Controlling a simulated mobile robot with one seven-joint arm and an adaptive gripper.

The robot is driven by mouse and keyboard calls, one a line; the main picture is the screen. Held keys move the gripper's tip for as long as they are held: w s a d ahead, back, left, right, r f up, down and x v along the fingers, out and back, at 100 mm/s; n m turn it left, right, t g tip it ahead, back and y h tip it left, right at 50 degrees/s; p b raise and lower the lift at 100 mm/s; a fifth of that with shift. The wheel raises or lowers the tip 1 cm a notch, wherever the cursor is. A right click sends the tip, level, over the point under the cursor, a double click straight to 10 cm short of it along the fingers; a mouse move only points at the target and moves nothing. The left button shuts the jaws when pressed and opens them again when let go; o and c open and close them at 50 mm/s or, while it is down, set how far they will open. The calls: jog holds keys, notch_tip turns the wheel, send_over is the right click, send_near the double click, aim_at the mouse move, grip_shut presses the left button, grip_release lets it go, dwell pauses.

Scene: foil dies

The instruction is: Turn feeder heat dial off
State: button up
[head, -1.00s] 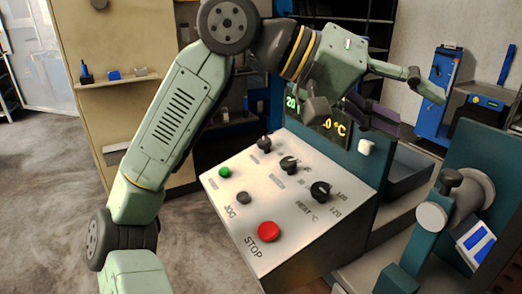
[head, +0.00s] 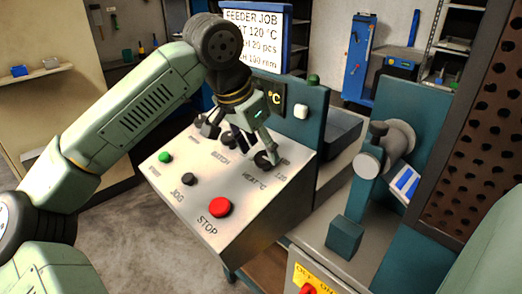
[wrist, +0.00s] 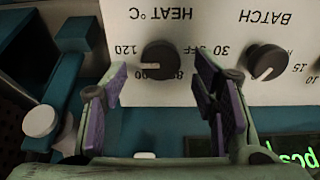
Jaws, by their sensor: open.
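The black heat dial (head: 263,161) is on the sloped light panel, at the end of the HEAT °C label. In the wrist view the heat dial (wrist: 161,61) lies between my two fingers, seen upside down. Its white mark points left, toward 120; OFF and 30 are printed on its right. My gripper (wrist: 160,78) is open, with purple pads on either side of the dial and nothing between them but the dial in view. In the head view my gripper (head: 240,137) is over the panel's upper part. I cannot tell whether a finger touches the dial.
The batch dial (wrist: 267,62) is close beside my right finger in the wrist view. A red STOP button (head: 220,207), a green button (head: 165,157) and a grey JOG button (head: 187,180) are on the panel. A job screen (head: 254,38) stands behind, showing 120 °C.

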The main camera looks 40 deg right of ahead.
jog(key=shift+x, duration=1.1)
jog(key=c, duration=1.1)
jog(key=shift+c, duration=0.2)
